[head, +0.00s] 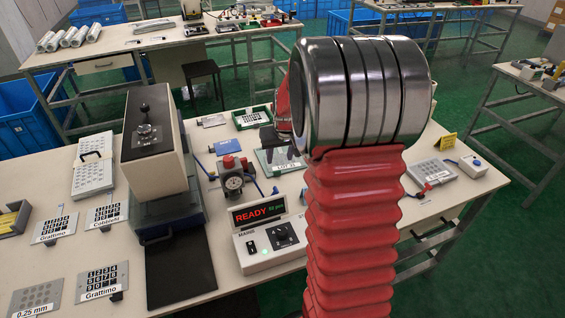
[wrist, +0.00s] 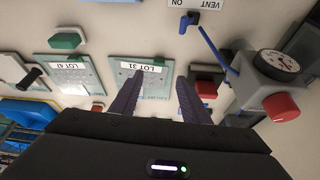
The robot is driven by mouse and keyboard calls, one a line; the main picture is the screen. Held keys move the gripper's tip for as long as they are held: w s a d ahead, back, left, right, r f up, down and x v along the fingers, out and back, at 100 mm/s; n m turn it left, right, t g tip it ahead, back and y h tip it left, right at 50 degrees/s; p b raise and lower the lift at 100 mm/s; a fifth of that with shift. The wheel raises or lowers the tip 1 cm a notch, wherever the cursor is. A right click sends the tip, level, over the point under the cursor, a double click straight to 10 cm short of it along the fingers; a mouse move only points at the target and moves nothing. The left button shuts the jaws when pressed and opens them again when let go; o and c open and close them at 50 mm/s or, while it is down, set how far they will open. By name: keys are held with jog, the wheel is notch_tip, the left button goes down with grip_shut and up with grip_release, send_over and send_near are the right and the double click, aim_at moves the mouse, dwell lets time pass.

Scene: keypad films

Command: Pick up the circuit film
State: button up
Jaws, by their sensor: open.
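A thin pale green see-through film labelled LOT 31 (wrist: 122,78) lies flat on the table beneath my gripper in the wrist view; it also shows in the head view (head: 270,160). A second similar film, labelled LOT 47 (wrist: 68,75), lies beside it at left in the wrist view. Which of them is the circuit film I cannot tell. My gripper (wrist: 160,80) is open, its two dark fingers apart over the LOT 31 film, with nothing between them. In the head view my red arm hides much of the gripper.
A gauge with a red knob (head: 233,181) stands beside the LOT 31 film. The READY console (head: 270,242) is in front, and a tall press (head: 152,165) stands left. Keypad films (head: 103,282) lie at the far left.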

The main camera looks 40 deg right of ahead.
send_over(277, 171)
jog(key=s+a, duration=0.1)
jog(key=s, duration=0.2)
jog(key=shift+w+f, duration=0.2)
jog(key=shift+f, duration=2.4)
jog(key=shift+f, duration=0.1)
jog(key=shift+x, duration=2.55)
jog(key=shift+c, duration=0.7)
grip_shut()
notch_tip(277, 171, up, 10)
